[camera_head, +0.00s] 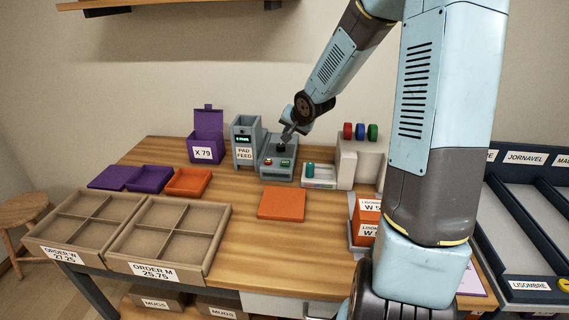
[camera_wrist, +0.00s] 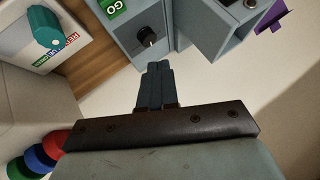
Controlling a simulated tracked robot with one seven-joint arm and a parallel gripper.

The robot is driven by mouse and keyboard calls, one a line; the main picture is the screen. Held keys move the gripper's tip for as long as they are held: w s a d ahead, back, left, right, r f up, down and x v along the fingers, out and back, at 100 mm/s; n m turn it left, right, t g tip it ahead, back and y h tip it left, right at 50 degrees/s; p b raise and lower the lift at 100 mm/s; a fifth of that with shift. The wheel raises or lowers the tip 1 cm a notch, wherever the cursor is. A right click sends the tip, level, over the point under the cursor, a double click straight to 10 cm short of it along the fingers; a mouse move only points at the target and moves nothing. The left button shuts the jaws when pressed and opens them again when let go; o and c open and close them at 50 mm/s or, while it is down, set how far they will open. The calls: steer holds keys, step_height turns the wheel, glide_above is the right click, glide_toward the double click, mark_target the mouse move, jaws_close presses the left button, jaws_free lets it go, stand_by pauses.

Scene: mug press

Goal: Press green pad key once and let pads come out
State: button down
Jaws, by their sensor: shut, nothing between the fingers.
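The grey pad feeder (camera_head: 243,131), labelled PAD FEED with a small lit display, stands at the back of the table. It also shows in the wrist view (camera_wrist: 222,25). Joined or close beside it on the right is a grey press-like unit (camera_head: 277,172) with a green key (camera_head: 285,162) and a red one. In the wrist view a green GO key (camera_wrist: 113,7) and a dark knob (camera_wrist: 147,37) show on this unit. My gripper (camera_head: 286,139) is shut and empty, above the back of the unit. Its fingertips (camera_wrist: 156,66) point towards the knob, apart from the green key. No loose pads are clearly visible.
A white device with a teal cylinder (camera_head: 310,169) stands right of the unit, before a pale block with coloured discs (camera_head: 360,131). A purple box (camera_head: 207,135) stands left. An orange slab (camera_head: 282,203) lies mid-table; divided order trays (camera_head: 165,228) fill the front left.

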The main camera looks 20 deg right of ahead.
mark_target(287, 163)
steer(key=shift+w+a+f, duration=0.1)
steer(key=shift+w+f, duration=0.3)
steer(key=shift+w, duration=0.05)
steer(key=shift+f, duration=4.4)
